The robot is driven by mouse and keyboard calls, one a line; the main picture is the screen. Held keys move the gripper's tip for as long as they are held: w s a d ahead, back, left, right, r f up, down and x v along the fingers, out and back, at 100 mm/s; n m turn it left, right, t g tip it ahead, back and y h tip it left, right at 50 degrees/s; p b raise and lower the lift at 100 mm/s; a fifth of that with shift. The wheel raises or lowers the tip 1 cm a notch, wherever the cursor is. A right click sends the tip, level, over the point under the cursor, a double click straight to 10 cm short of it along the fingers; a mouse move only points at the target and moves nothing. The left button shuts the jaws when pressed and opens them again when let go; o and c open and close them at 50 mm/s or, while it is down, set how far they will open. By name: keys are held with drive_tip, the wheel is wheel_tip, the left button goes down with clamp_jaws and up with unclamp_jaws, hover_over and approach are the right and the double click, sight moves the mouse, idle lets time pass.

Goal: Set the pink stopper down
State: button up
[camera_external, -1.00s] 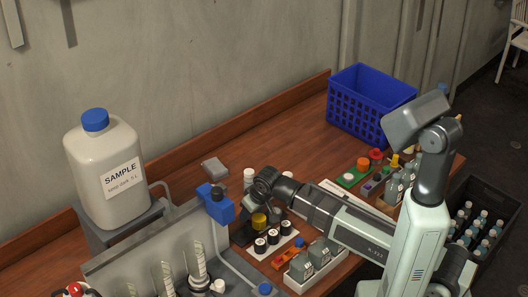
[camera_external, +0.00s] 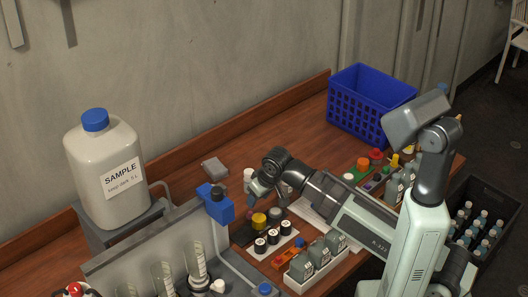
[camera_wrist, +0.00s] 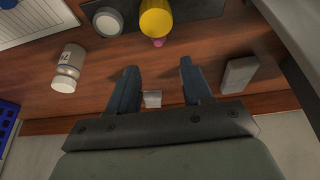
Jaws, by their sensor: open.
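The pink stopper (camera_wrist: 158,42) shows in the wrist view as a small pink piece at the edge of a yellow cylinder (camera_wrist: 156,17). Part of it seems hidden by that cylinder, and I cannot make it out in the external view. The yellow cylinder also shows in the external view (camera_external: 259,220) on a dark pad. My gripper (camera_wrist: 158,67) is open, with nothing between its fingers. In the external view my gripper (camera_external: 262,190) hangs above the table, behind the dark pad and apart from the yellow cylinder.
A white-capped bottle (camera_wrist: 68,68) and a grey block (camera_wrist: 239,75) stand either side of my fingers in the wrist view. A blue basket (camera_external: 366,105) is at the back right.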

drive_tip(key=shift+v, duration=1.05)
drive_tip(key=shift+o, duration=0.5)
drive_tip(key=shift+r, duration=0.15)
drive_tip(key=g+y, duration=0.1)
hover_over(251, 213)
drive_tip(key=d, duration=0.2)
drive_tip(key=shift+s+f, duration=0.25)
drive_tip(key=shift+f, duration=1.45)
drive_tip(key=shift+s+f, duration=0.2)
drive_tip(key=shift+f, duration=1.45)
drive_tip(key=shift+f, duration=0.15)
drive_tip(key=shift+x, duration=2.45)
drive_tip(key=shift+s, duration=0.1)
drive_tip(key=shift+c, duration=0.5)
